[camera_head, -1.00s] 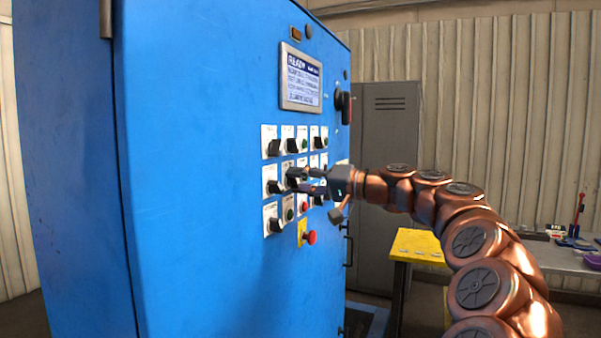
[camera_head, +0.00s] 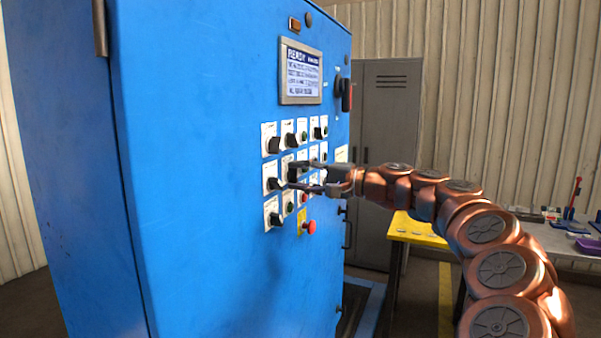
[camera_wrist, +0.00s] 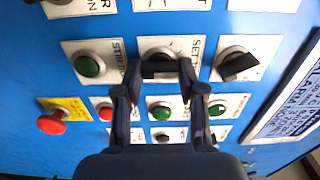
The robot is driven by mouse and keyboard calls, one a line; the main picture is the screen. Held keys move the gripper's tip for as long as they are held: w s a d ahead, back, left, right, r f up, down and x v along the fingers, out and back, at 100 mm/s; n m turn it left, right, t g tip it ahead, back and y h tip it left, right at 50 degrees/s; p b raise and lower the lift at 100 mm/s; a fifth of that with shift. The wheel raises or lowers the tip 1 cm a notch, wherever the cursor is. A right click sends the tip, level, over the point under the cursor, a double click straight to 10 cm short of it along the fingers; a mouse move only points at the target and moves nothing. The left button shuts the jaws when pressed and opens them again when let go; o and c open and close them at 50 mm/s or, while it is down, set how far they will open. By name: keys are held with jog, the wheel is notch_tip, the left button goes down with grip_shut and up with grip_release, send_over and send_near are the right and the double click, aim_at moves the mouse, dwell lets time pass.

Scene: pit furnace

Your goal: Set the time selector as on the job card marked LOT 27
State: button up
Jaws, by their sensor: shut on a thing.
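The blue cabinet (camera_head: 200,150) carries rows of selectors and buttons on pale plates. My gripper (camera_wrist: 158,72) is shut on a black selector knob (camera_wrist: 160,68), with one finger on each side of it. The plate (camera_wrist: 150,46) behind this knob has lettering starting "SET", partly hidden; I cannot confirm that it is the time selector. In the head view my gripper (camera_head: 290,175) reaches the middle rows of the panel, and its fingers hide part of the knob there. The job card marked LOT 27 cannot be made out in either view.
Beside the held knob are a green button (camera_wrist: 88,66) and another black selector (camera_wrist: 238,66). A red mushroom button (camera_head: 309,227) sits low on a yellow plate. A lit screen (camera_head: 301,73) is above. A yellow-topped table (camera_head: 415,232) stands right of the cabinet.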

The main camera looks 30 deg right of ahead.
dwell(0.4)
jog(key=o, duration=1.1)
jog(key=shift+o, duration=0.2)
jog(key=v, duration=1.2)
